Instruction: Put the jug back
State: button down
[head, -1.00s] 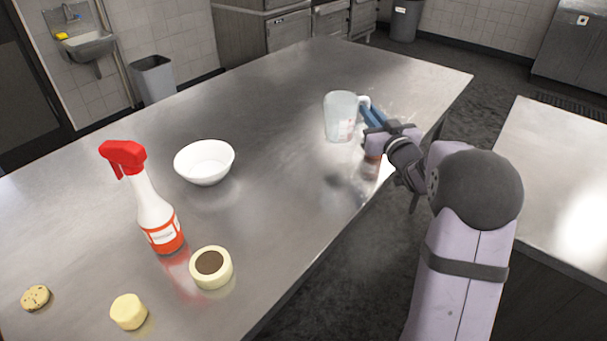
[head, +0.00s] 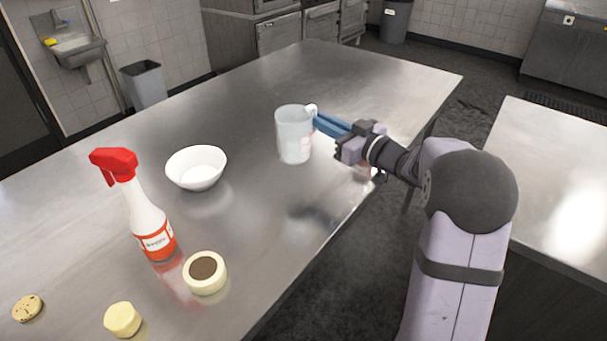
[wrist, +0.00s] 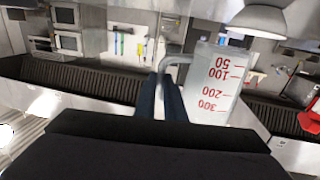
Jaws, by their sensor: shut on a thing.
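The jug (head: 294,137) is a clear measuring jug with red markings. In the head view it is over the middle of the steel table, to the right of the white bowl. My gripper (head: 318,120) reaches in from the right and is shut on the jug's handle. In the wrist view the jug (wrist: 213,85) is at the right of the blue fingers (wrist: 163,98), its red numbers upside down in the picture. The jug looks roughly upright in the head view. I cannot tell whether its base touches the table.
A white bowl (head: 196,168) stands left of the jug. A red-topped spray bottle (head: 150,215), a cream ring-shaped item with a brown centre (head: 205,273), a pale yellow piece (head: 123,319) and a cookie (head: 27,308) are nearer. The steel table (head: 330,75) is clear behind the jug.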

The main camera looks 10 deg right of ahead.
jog(key=shift+f, duration=4.75)
jog(key=shift+f, duration=0.15)
jog(key=c, duration=1.8)
grip_release()
jog(key=shift+c, duration=0.2)
jog(key=shift+d, duration=0.1)
jog(key=b+v, duration=0.2)
jog(key=v, duration=1)
